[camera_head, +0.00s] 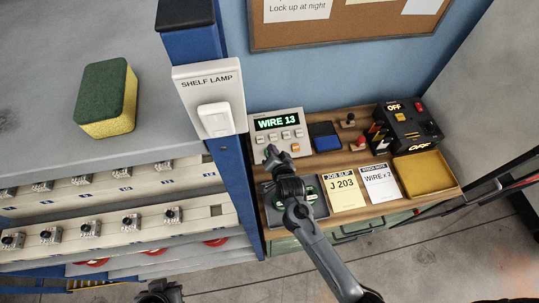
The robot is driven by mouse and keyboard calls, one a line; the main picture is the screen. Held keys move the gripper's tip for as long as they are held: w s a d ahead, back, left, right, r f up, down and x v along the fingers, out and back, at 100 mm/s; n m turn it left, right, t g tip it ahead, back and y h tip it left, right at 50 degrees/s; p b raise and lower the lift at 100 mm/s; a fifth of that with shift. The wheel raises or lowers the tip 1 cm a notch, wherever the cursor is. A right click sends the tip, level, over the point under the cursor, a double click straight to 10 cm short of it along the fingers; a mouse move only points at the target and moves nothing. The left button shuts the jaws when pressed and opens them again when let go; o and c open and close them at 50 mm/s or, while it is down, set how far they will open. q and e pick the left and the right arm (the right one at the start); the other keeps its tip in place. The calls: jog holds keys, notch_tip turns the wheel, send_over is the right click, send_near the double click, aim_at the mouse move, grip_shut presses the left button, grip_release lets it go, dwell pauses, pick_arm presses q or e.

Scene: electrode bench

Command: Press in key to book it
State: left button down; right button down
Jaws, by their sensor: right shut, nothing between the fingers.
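The booking unit (277,115) is a pale box on the wooden bench, with a lit display (276,123) reading "WIRE 13". Below the display are several small pale keys (287,135) and one orange key (295,148). Key labels are too small to read, so I cannot tell which is the in key. My right gripper (271,152) is shut and empty, its tip over the lower left part of the unit, hiding some of its face. I cannot tell whether it touches a key. My left gripper's fingers are not visible.
A blue pad (323,136), a small stamp (349,120) and a black box (408,125) marked "OFF" stand right of the unit. In front lie a job slip (344,193) reading "J 203", another note (380,186) and a yellow tray (425,174). A blue post (233,185) rises close left.

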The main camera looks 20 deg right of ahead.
jog(key=f+b, duration=0.1)
jog(key=f, duration=0.1)
jog(key=w+f+b, duration=0.1)
jog(key=b, duration=0.1)
jog(key=shift+w+d+f, duration=0.15)
jog(key=shift+w+f, duration=0.05)
jog(key=shift+f, duration=0.2)
jog(key=shift+w+f, duration=0.15)
jog(key=shift+f, duration=0.05)
dwell(0.8)
dwell(0.6)
jog(key=shift+w+f, duration=0.1)
jog(key=shift+f, duration=0.1)
jog(key=shift+f+b, duration=0.15)
jog(key=shift+b, duration=0.15)
